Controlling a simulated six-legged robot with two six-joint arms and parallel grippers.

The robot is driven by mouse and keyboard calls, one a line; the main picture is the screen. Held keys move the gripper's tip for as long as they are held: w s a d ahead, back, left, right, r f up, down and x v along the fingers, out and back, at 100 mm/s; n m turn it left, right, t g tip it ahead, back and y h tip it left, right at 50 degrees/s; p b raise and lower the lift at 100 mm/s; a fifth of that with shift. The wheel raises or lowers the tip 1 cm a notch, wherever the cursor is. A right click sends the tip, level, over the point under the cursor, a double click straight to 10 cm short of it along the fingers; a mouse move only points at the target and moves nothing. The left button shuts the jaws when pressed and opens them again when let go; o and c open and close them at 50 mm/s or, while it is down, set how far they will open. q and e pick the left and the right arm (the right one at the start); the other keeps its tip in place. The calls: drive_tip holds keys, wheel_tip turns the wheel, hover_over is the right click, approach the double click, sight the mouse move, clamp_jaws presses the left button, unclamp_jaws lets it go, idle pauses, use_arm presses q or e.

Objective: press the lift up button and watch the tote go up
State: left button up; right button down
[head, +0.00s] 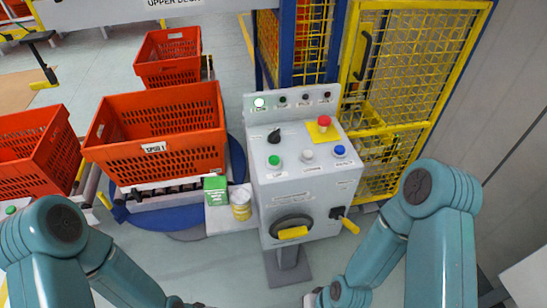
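A grey control panel (300,185) stands in the middle of the head view. Its sloped face has a green button (274,160), a white button (307,154) and a blue button (340,150) in a row. The small labels are too small to read surely; the green one's may say "UP". A large orange tote (205,150) sits on rollers left of the panel. Behind the panel is a yellow and blue mesh lift cage (405,70) with something orange (312,30) inside. My two arms reach in at the bottom; their gripper fingers are out of frame, apart from the panel.
The panel also carries a red mushroom button (324,121) on yellow, a black knob (274,135), a lit lamp (259,102) and a yellow-handled switch (345,220). A green box (215,190) and a yellow can (240,204) stand beside it. More orange totes (168,55) stand left.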

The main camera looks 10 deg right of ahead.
idle(0.8)
use_arm(q)
drive_tip(key=c, duration=0.6)
drive_tip(key=shift+a, duration=0.2)
